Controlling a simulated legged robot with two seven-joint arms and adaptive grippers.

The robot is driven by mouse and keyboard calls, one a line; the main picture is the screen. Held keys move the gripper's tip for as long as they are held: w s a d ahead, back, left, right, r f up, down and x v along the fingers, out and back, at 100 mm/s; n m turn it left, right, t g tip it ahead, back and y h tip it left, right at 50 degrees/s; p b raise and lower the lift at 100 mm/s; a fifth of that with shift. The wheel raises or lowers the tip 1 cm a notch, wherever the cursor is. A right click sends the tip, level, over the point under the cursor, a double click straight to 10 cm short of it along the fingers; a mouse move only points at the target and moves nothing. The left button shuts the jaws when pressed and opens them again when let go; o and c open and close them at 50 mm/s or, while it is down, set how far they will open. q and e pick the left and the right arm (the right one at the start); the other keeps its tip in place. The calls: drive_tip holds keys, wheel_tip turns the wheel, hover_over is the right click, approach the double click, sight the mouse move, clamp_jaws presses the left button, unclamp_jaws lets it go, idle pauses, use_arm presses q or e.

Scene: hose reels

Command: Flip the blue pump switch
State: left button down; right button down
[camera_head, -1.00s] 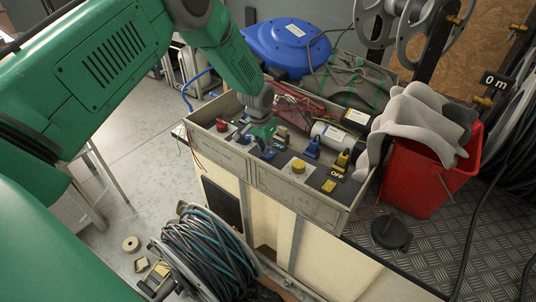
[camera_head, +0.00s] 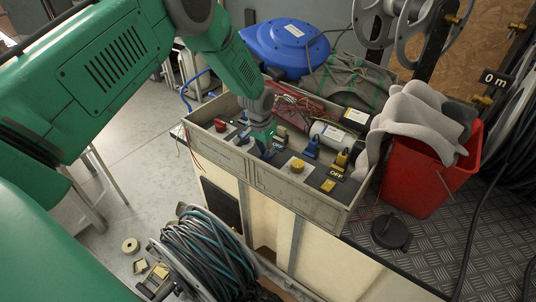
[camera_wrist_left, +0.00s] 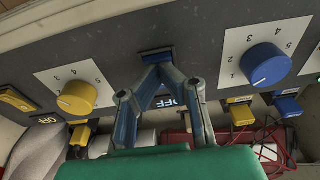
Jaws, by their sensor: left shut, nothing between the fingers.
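The blue pump switch (camera_wrist_left: 158,55) is a small blue rocker on the dark panel in the left wrist view. An OFF label (camera_wrist_left: 166,101) beside it shows between my fingers. My left gripper (camera_wrist_left: 157,68) is shut and empty, with its fingertips at the switch's edge; I cannot tell whether they press on it. They partly cover the switch. In the head view my left gripper (camera_head: 262,139) points down at the panel and largely hides that spot. My right gripper is not in view.
A yellow knob (camera_wrist_left: 77,97) and a blue knob (camera_wrist_left: 265,64) flank the switch. A yellow switch (camera_wrist_left: 17,99) is farther left. Behind the panel, the box (camera_head: 345,211) holds a silver cylinder (camera_head: 326,135), wires and blue and yellow valves. A red bucket (camera_head: 425,178) stands right.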

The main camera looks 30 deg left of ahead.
use_arm(q)
drive_tip(key=shift+d+f, duration=0.1)
drive_tip(key=shift+f, duration=0.05)
drive_tip(key=shift+f, duration=0.2)
drive_tip(key=shift+a+r, duration=0.1)
drive_tip(key=shift+a, duration=0.1)
drive_tip(key=shift+r, duration=0.25)
wheel_tip(320, 180, up, 4)
drive_tip(key=p, duration=0.2)
drive_tip(key=shift+d+f+p, duration=0.1)
drive_tip(key=shift+f+p, duration=0.15)
drive_tip(key=shift+p, duration=0.1)
drive_tip(key=shift+r+p, duration=1.05)
drive_tip(key=shift+r, duration=0.4)
